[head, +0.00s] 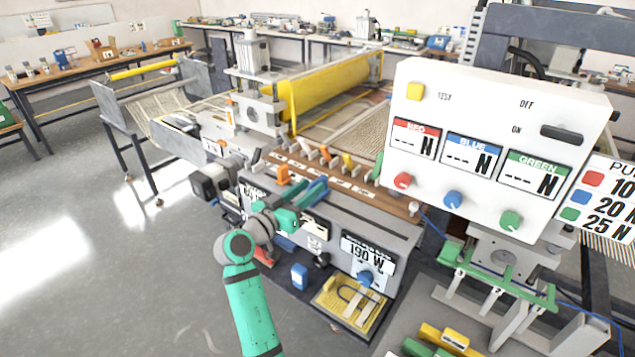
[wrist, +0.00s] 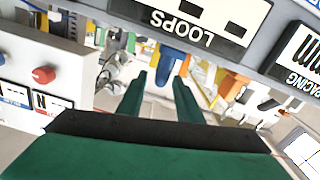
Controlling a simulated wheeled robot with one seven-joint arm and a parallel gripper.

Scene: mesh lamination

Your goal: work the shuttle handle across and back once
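My gripper (wrist: 162,80) is open, its two dark green fingers spread apart in the wrist view. A blue handle-like part (wrist: 172,60) shows just beyond and between the fingertips; I cannot tell whether they touch it. An orange handle (wrist: 230,84) hangs to its right in this tilted wrist view. In the head view, my gripper (head: 312,193) is over the front of the machine, beside an orange handle (head: 284,174). The arm and fingers hide part of the machine's front there. No readable label marks which part is the shuttle handle.
A white control box (head: 488,150) with red, blue and green knobs stands close at the right. A row of coloured levers (head: 326,153) lies behind the gripper. A panel reading 190 (head: 367,255) and a yellow tray (head: 350,301) are in front. Open floor lies at left.

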